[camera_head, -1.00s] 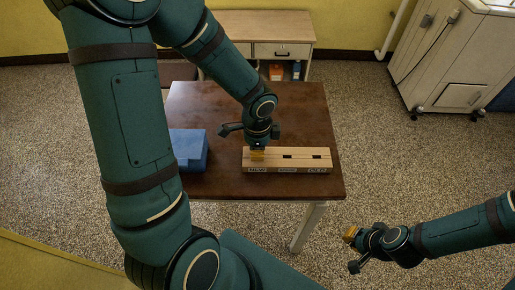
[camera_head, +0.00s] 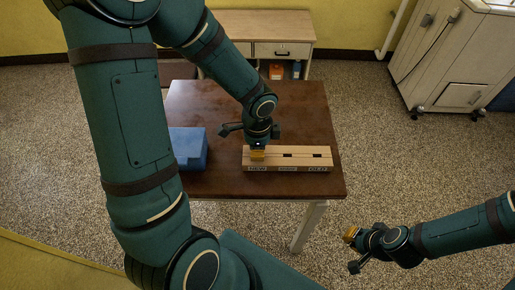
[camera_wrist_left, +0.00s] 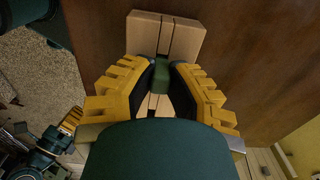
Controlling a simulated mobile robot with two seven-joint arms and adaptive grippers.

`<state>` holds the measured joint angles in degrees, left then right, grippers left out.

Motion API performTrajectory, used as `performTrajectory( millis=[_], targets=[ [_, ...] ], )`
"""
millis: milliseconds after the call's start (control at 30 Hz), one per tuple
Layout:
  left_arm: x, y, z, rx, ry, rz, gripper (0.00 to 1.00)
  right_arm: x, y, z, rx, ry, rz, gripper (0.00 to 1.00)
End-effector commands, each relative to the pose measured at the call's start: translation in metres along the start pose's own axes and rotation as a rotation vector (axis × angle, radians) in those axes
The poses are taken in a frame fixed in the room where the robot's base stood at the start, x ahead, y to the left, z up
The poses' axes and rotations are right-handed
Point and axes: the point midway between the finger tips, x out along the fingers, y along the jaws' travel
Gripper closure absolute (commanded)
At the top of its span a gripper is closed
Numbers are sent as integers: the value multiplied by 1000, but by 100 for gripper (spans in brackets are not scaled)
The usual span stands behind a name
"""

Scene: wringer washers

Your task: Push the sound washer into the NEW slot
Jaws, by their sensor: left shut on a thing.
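A pale wooden block (camera_head: 303,162) lies on the brown table, with dark openings in its top and front labels, NEW at the left and OLD at the right. My left gripper (camera_head: 258,155) points down at its left, NEW end. In the left wrist view the yellow fingers (camera_wrist_left: 162,75) are closed on a small dark green piece (camera_wrist_left: 162,74), over the block (camera_wrist_left: 150,35). I cannot tell whether this piece is the sound washer, or how deep it sits. My right gripper (camera_head: 351,236) is off the table at the lower right; its opening is unclear.
A blue box (camera_head: 188,148) stands on the table (camera_head: 225,110) left of the block. A drawer cabinet (camera_head: 285,50) is behind, and a white machine (camera_head: 445,65) stands at the back right.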

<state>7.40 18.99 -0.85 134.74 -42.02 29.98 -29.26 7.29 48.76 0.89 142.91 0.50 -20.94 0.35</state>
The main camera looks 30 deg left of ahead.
Motion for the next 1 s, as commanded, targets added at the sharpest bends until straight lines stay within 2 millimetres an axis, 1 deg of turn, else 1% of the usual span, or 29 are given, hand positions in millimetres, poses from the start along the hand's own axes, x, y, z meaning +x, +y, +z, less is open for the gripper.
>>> performTrajectory(
  millis=[300, 333, 367, 400, 633, 667, 700, 733, 1000],
  targets=[
    [1, 1, 0, 0, -1, 4, 100, 0, 0, 0, 0, 0, 0, 100],
    [1, 1, 0, 0, -1, 4, 76, 0, 0, 0, 0, 0, 0, 100],
    [1, 1, 0, 0, -2, 4, 66, 0, 0, 0, 0, 0, 0, 100],
    [1, 1, 0, 0, -1, 4, 52, 0, 0, 0, 0, 0, 0, 100],
    [1, 1, 0, 0, -1, 2, 52, 0, 0, 0, 0, 0, 0, 100],
    [1, 1, 0, 0, -1, 2, 35, 0, 0, 0, 0, 0, 0, 100],
    [1, 1, 0, 0, -1, 2, 21, 0, 0, 0, 0, 0, 0, 100],
    [0, 1, 0, 0, -1, 2, 18, 0, 0, 0, 0, 0, 0, 100],
    [0, 0, 0, 0, -1, 1, 18, 0, 0, 0, 0, 0, 0, 100]
  ],
)
